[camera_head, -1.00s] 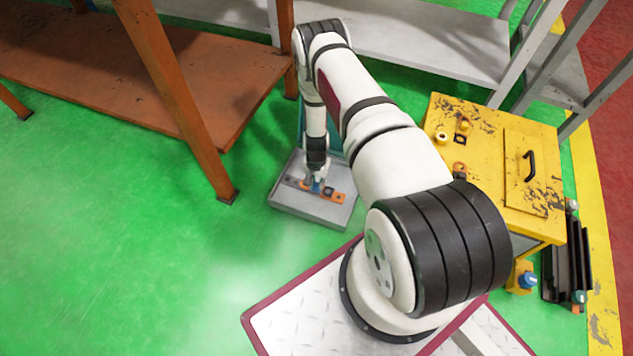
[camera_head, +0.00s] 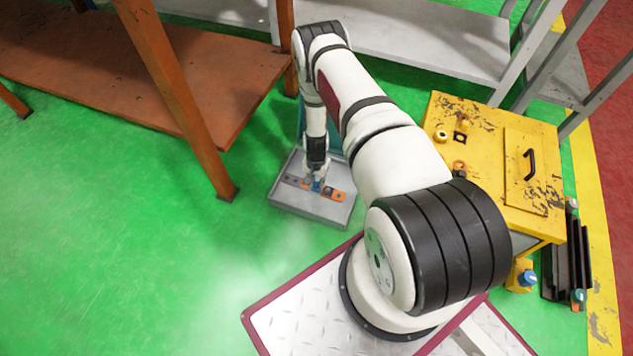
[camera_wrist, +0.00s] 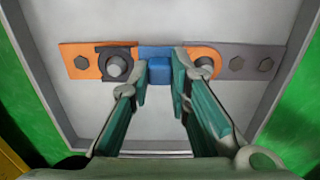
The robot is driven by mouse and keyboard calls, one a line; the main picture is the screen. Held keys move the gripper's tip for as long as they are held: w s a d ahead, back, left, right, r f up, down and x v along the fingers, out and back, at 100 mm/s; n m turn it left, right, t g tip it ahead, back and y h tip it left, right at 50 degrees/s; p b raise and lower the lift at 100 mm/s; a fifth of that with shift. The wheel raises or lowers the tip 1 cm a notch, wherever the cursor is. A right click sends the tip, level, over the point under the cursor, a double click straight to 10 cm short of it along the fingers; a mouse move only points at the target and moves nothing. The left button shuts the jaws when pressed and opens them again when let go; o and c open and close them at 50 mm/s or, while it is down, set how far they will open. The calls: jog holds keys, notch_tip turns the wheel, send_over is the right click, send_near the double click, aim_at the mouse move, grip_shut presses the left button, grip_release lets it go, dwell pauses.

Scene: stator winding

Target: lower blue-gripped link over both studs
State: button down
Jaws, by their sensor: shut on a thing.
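The link has a blue grip (camera_wrist: 160,72) in its middle, a dark squared end (camera_wrist: 103,57) at left and an orange rounded end (camera_wrist: 203,54) at right. My gripper (camera_wrist: 161,84) is shut on the blue grip. In the wrist view the left stud (camera_wrist: 117,67) shows inside the dark end. The right stud (camera_wrist: 205,68) shows at the orange end, partly hidden by my right finger. The link lines up with an orange plate (camera_wrist: 76,50) and a grey plate (camera_wrist: 250,52). I cannot tell whether it rests flat on them. The head view also shows my gripper (camera_head: 316,184) over the tray.
The plates lie in a grey tray (camera_head: 310,213) with raised walls on the green floor. An orange table leg (camera_head: 215,165) stands to its left. A yellow cabinet (camera_head: 500,150) with small parts on top stands at the right. Open floor lies left of the tray.

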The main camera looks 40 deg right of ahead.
aim_at(316, 184)
jog(key=shift+f, duration=0.25)
dwell(0.4)
jog(key=c, duration=1.4)
grip_release()
jog(key=shift+r+p, duration=2.35)
jog(key=shift+r, duration=1.15)
